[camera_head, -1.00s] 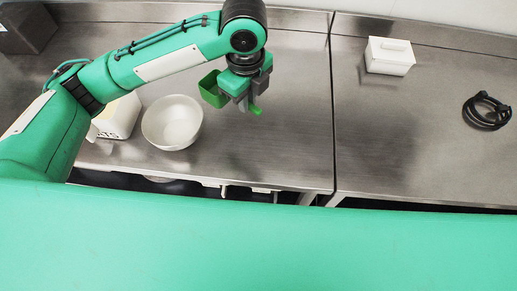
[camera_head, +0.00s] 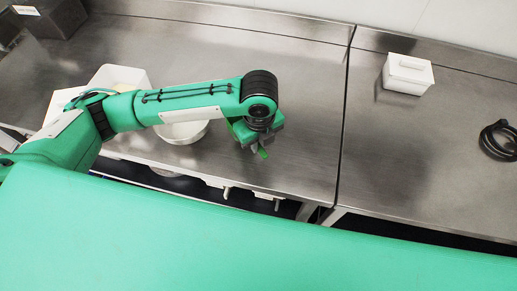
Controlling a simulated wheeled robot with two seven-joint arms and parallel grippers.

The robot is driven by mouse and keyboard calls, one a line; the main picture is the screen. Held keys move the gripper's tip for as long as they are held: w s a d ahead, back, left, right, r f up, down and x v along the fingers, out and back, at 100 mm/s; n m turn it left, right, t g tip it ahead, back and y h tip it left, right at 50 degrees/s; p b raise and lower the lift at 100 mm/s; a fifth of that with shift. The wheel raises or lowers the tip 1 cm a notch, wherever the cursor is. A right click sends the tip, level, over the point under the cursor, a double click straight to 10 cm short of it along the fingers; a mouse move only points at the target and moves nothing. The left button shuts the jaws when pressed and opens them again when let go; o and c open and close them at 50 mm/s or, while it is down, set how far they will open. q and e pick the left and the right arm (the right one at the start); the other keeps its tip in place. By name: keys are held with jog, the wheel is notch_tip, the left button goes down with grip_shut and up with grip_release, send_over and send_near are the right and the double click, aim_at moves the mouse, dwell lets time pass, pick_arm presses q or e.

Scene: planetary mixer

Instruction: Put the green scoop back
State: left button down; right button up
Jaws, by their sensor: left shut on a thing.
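My left gripper (camera_head: 257,147) is at the end of my left arm, over the front part of the left steel counter. It is shut on the green scoop (camera_head: 263,153). Only bits of the scoop show, a green tip below the jaws and a green edge to their left; the rest is hidden by the gripper and wrist. My right gripper is not in view.
A white bowl (camera_head: 184,132) stands left of the gripper, partly hidden under my arm. A white container (camera_head: 120,78) stands behind my forearm. A white lidded box (camera_head: 407,74) and a black coiled cable (camera_head: 499,140) are on the right counter (camera_head: 400,130). The counter's back middle is clear.

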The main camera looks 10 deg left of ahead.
pick_arm(q)
jog(key=shift+f, duration=0.75)
notch_tip(320, 180, down, 4)
jog(key=shift+f+p, duration=0.1)
jog(key=shift+p, duration=0.35)
jog(key=shift+f, duration=0.1)
jog(key=c, duration=1.4)
grip_release()
jog(key=shift+c, duration=0.2)
notch_tip(320, 180, up, 12)
jog(key=b, duration=0.3)
jog(key=shift+d, duration=0.1)
